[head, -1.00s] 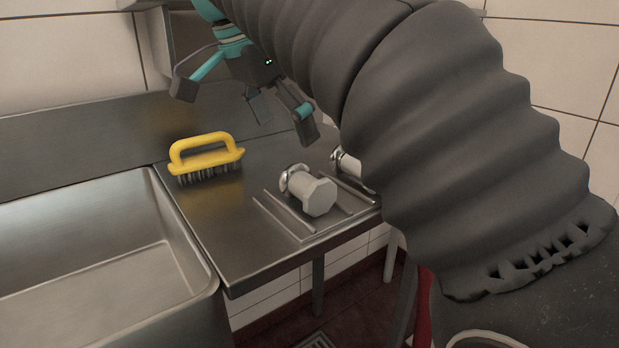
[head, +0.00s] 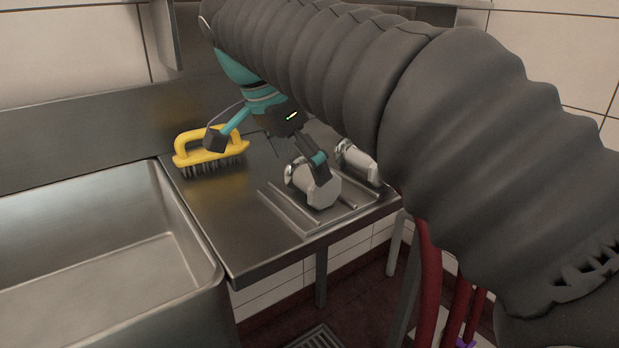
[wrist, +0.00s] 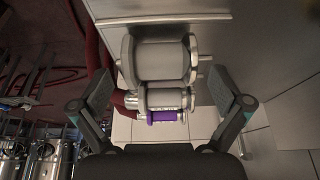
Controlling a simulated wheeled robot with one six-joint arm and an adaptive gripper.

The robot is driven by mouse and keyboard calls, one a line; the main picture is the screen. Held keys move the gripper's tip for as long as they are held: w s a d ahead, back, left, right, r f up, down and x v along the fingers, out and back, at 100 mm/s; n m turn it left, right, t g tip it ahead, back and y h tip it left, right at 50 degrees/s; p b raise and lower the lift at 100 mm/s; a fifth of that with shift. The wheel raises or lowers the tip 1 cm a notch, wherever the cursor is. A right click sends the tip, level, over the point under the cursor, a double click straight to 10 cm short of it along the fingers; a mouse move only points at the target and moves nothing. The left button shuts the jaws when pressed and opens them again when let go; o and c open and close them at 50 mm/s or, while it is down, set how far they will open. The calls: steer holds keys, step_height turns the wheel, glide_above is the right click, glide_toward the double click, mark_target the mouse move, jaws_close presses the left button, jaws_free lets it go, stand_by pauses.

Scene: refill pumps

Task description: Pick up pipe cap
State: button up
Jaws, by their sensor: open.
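A pale grey pipe cap (head: 322,192) with a faceted end and a shiny metal ring lies on its side on the steel counter. A second similar cap (head: 360,160) lies just behind it to the right, partly hidden by my arm. My gripper (head: 298,158) is low over the nearer cap, one finger overlapping it in the head view; contact cannot be told. In the wrist view, my open gripper (wrist: 162,82) has one finger on each side, with a large cap (wrist: 160,62) ahead between them. A smaller-looking cap (wrist: 165,98) shows below it. Nothing is held.
A yellow-handled brush (head: 208,155) stands on the counter (head: 225,220) left of the caps. A steel sink basin (head: 100,290) is at the left. Thin raised rails (head: 287,212) flank the caps near the counter's front edge. A purple item (wrist: 163,116) shows in the wrist view.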

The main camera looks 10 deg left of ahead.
mark_target(308, 173)
steer(key=shift+x, duration=2.35)
steer(key=shift+d+r, duration=0.15)
steer(key=c, duration=1.2)
